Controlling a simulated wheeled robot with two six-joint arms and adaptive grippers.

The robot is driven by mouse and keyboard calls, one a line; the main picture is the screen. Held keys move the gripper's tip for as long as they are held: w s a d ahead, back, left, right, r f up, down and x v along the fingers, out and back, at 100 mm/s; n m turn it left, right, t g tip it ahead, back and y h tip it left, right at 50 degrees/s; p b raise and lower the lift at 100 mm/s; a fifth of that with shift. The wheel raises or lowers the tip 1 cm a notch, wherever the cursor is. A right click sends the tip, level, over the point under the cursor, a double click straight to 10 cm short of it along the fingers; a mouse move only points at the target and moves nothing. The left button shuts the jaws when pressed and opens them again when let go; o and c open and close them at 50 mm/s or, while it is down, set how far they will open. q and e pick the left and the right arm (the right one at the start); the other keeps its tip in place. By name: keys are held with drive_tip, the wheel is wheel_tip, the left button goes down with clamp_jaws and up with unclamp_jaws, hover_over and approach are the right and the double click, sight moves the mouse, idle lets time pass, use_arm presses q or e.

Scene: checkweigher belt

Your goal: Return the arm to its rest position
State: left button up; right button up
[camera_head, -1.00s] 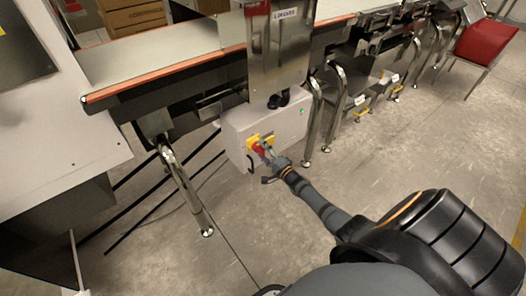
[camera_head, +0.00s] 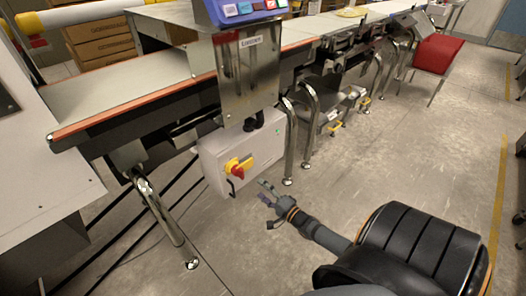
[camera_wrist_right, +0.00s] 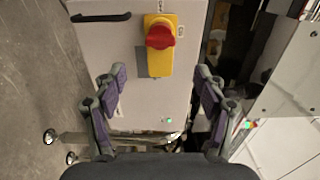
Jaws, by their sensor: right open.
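My right gripper (camera_head: 266,196) is open and empty in the head view, apart from the cabinet and to the right of its front. In the right wrist view its two fingers (camera_wrist_right: 160,95) are spread wide with nothing between them. Beyond them is a red rotary knob (camera_wrist_right: 160,35) on a yellow plate (camera_wrist_right: 158,64), which also shows on the white control cabinet (camera_head: 262,148) in the head view as a red knob (camera_head: 237,171). My right arm (camera_head: 330,238) reaches in from the lower right. My left gripper is not in view.
A conveyor belt (camera_head: 130,88) with an orange edge runs above the cabinet on shiny metal legs (camera_head: 160,210). A panel with coloured buttons (camera_head: 240,10) stands over it. A red bin (camera_head: 436,55) is at the back right. The floor (camera_head: 400,140) on the right is clear.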

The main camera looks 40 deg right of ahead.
idle(0.6)
